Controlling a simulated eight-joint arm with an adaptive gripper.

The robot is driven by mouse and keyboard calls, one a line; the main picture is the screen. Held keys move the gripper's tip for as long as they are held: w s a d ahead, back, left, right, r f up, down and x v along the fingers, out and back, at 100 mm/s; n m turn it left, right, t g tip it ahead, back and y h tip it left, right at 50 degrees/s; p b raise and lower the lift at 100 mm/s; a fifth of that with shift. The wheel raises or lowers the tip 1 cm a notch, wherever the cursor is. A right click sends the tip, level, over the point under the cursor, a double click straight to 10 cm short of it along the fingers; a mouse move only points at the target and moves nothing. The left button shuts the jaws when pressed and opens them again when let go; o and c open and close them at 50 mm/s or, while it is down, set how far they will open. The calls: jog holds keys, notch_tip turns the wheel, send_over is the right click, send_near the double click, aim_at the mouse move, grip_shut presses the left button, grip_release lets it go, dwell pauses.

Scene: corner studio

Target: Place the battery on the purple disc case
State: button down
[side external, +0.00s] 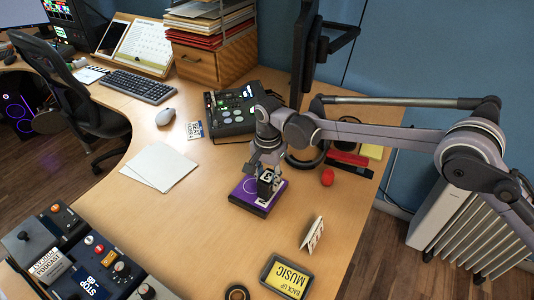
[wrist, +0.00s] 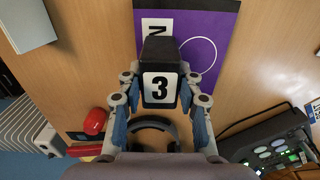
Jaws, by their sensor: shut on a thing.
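The battery, a black block with a white label marked 3 (wrist: 160,88), is between the fingers of my gripper (wrist: 160,92), which is shut on it. In the side view the battery (side external: 266,185) is upright at the purple disc case (side external: 246,194), over its right part. In the wrist view the purple case (wrist: 212,28) lies behind the battery, with a white strip and a thin ring on it. I cannot tell whether the battery's base touches the case. My gripper (side external: 265,171) is right above the case in the side view.
White sheets (side external: 160,166) lie to the left and a black mixer (side external: 231,108) stands behind. A red object (side external: 327,177), a small upright card (side external: 312,235) and a yellow-labelled tray (side external: 286,277) are to the right and front.

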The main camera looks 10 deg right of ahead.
aim_at(268, 176)
jog(key=shift+f, duration=0.1)
jog(key=c, duration=0.9)
grip_release()
notch_tip(268, 176, up, 12)
jog(key=s+d+r+n+t+y, duration=0.1)
jog(key=s+d+r+n+t, duration=0.15)
jog(key=d+r, duration=0.6)
jog(key=s+d+r+n+t, duration=0.15)
jog(key=s+d+r, duration=0.3)
jog(key=d, duration=0.65)
jog(key=s+d+f+n+t, duration=0.1)
jog(key=s+d+f+n, duration=0.1)
jog(key=s+d, duration=0.5)
jog(key=s+d+f+n+t+h, duration=0.1)
jog(key=s+d+f+n+t, duration=0.1)
jog(key=s+d, duration=0.5)
jog(key=s+f+n, duration=0.1)
jog(key=s+f, duration=0.1)
jog(key=s, duration=0.2)
jog(key=shift+s, duration=0.15)
